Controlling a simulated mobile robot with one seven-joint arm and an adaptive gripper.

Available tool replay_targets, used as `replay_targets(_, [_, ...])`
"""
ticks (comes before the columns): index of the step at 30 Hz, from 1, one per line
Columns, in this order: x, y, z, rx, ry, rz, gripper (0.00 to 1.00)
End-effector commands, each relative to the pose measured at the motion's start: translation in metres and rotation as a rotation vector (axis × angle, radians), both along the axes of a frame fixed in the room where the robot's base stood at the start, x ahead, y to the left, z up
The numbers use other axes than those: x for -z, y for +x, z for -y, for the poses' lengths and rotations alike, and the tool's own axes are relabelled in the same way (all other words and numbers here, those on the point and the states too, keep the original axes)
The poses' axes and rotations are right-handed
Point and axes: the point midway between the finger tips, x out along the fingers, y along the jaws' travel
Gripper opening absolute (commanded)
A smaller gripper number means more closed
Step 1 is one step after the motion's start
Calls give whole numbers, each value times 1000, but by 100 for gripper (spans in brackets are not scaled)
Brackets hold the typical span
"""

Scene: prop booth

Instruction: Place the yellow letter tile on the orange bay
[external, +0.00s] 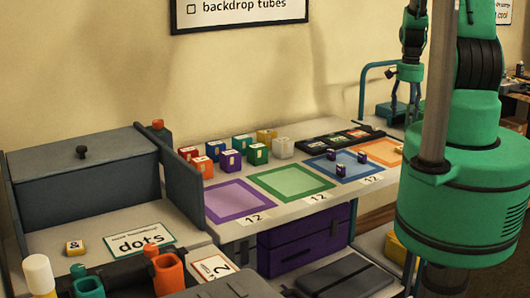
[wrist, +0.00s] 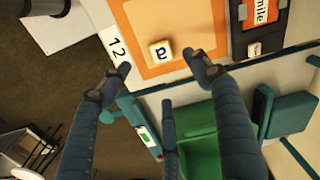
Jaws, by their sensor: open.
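In the wrist view a yellow letter tile (wrist: 160,51), with a pale face and a dark "a", sits on the orange bay (wrist: 148,18), inside its border near the edge. My gripper (wrist: 160,70) is open, its fingertips spread to either side just short of the tile. No finger appears to touch it. In the external view the orange bay (external: 384,154) shows at the right end of the shelf, partly hidden by my arm. The tile cannot be made out there.
Purple (external: 238,201), green (external: 292,181) and blue (external: 345,166) bays line the shelf. Dark small blocks (external: 343,169) stand on the blue bay. Several coloured blocks stand behind. A dark tray (external: 340,139) lies by the wall. A teal-framed piece (wrist: 290,115) stands beyond the shelf edge.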

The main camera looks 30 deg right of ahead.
Motion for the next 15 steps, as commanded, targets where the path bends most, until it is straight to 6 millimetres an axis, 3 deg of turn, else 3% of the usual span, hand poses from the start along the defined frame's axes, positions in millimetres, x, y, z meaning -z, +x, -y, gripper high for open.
replay_targets(10, [-3, 1, -1, -4, -1, 2, 63])
replay_targets(15, [-21, 8, -8, -33, -11, 15, 63])
